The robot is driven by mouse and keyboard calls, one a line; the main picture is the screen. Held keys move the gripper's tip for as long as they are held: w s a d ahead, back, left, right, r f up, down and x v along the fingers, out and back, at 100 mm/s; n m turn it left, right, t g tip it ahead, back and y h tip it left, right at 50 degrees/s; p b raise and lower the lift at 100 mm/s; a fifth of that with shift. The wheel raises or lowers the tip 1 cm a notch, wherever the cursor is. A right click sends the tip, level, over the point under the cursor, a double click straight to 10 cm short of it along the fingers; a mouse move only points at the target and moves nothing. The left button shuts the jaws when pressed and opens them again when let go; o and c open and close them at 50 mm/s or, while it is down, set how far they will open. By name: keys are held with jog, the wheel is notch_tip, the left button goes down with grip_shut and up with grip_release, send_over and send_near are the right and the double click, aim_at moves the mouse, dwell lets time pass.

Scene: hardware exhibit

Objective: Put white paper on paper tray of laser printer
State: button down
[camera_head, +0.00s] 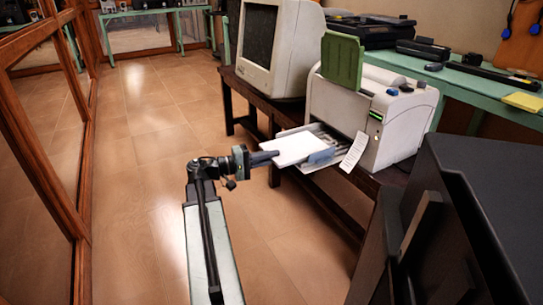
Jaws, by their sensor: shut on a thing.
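A white laser printer (355,115) with a raised green flap (342,62) stands on the dark wooden table. Its paper tray (318,140) sticks out on the left, low on the printer. The white paper (294,150) is a flat stack at the outer end of the tray. My gripper (268,157) is shut on the left edge of the paper. The paper overlaps the tray in this view; I cannot tell whether it rests on it. The fingertips are partly hidden by the paper.
A beige monitor (278,45) stands left of the printer on the dark table (256,99). A printed slip (353,152) hangs by the printer's front. A large black machine (470,220) fills the lower right. Glazed wooden cases (45,130) line the left. The tiled floor (150,130) between is clear.

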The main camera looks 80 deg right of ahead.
jog(key=shift+f, duration=0.15)
jog(key=c, duration=1.4)
grip_release()
